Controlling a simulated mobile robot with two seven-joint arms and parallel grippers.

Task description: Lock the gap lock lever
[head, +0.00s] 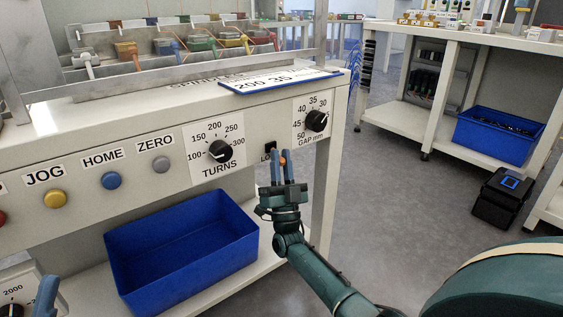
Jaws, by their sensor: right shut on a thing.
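The gap lock lever (283,155) shows as a small orange-brown tip between the blue fingers of my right gripper (282,162). It sits at the front panel's right part, by a black slot (270,148) and a partly hidden label starting "LO". My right gripper is shut on the lever, and its fingers hide most of it. Just above right is the black GAP mm dial (316,121). A blue fingertip of my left gripper (46,296) shows at the bottom left edge; whether it is open cannot be seen.
On the panel are the TURNS dial (220,151) and the JOG (55,199), HOME (111,180) and ZERO (162,165) buttons. A blue bin (180,255) stands on the shelf below. The floor to the right is clear up to a dark crate (501,198).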

